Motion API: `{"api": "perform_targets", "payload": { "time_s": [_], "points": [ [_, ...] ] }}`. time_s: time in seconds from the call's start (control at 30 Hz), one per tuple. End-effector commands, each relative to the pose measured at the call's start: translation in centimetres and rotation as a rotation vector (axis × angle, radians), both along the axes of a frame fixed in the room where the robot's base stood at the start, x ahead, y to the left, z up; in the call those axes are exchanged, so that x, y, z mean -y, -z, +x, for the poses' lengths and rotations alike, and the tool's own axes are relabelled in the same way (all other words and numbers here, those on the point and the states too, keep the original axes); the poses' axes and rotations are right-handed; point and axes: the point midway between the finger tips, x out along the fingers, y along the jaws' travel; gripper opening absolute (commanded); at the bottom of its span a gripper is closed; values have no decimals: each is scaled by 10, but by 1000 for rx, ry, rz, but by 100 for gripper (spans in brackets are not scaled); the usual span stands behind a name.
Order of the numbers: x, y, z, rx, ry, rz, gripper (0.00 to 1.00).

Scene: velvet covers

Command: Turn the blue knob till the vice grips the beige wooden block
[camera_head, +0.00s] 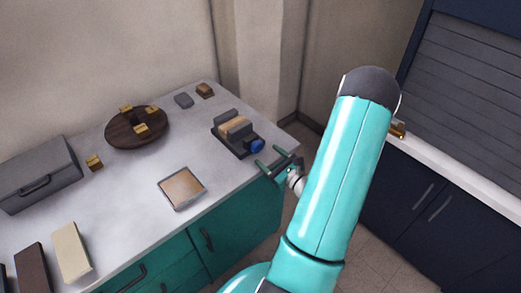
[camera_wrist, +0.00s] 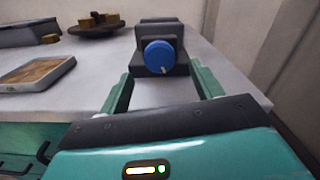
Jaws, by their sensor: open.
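The dark grey vice (camera_head: 228,141) stands near the right end of the grey worktop, with the beige wooden block (camera_head: 235,127) between its jaws. From here I cannot tell if the jaws touch the block. The blue knob (camera_head: 257,146) is on the vice's near right end. In the wrist view the blue knob (camera_wrist: 159,58) faces me, with a white mark low on its face; the vice (camera_wrist: 162,30) hides the block there. My gripper (camera_head: 279,164) is open and empty, just short of the knob. Its two green fingers (camera_wrist: 162,85) lie to either side of and below the knob.
A tray with a brown inside (camera_head: 182,188) lies left of my gripper. A round dark board (camera_head: 122,133) with several small wooden blocks and a grey box (camera_head: 36,176) stand further left. The worktop's right edge is close to the vice.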

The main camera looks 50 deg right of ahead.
Motion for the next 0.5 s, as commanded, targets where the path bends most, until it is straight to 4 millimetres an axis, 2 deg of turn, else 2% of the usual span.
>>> {"api": "perform_targets", "payload": {
  "time_s": [0.1,0.2,0.33,0.5],
  "points": [
    [2,0,23,1,-3,0,65],
    [4,0,37,0,-2,0,65],
    [5,0,48,1,-1,0,65],
    [5,0,51,-1,-1,1,65]
  ]
}}
